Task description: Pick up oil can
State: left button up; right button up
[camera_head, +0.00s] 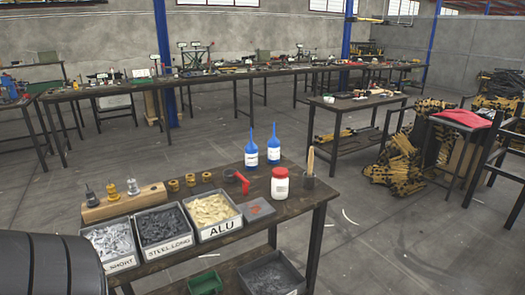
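Two blue bottles with tall thin spouts and white labels, which look like oil cans, stand upright at the back of the near workbench. The left oil can (251,155) is slightly nearer, and the right oil can (274,151) is close beside it. Neither of my grippers shows in the head view, so their state and distance from the cans cannot be seen.
The near workbench (247,220) also holds a white jar with red lid (280,184), a red tool (240,182), a dark cup with a brush (309,178), and labelled bins (213,214). A dark ribbed shape covers the lower left. Open floor (370,235) lies right.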

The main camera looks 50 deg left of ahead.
aim_at(251, 150)
jog(key=i+l+u, duration=0.15)
jog(key=i+u, duration=0.3)
jog(key=i+l+u, duration=0.3)
jog(key=i+u, duration=0.15)
jog(key=i+l+u, duration=0.25)
jog(key=u, duration=0.2)
jog(key=i+l+u, duration=0.3)
jog(key=u, duration=0.15)
jog(key=l, duration=0.1)
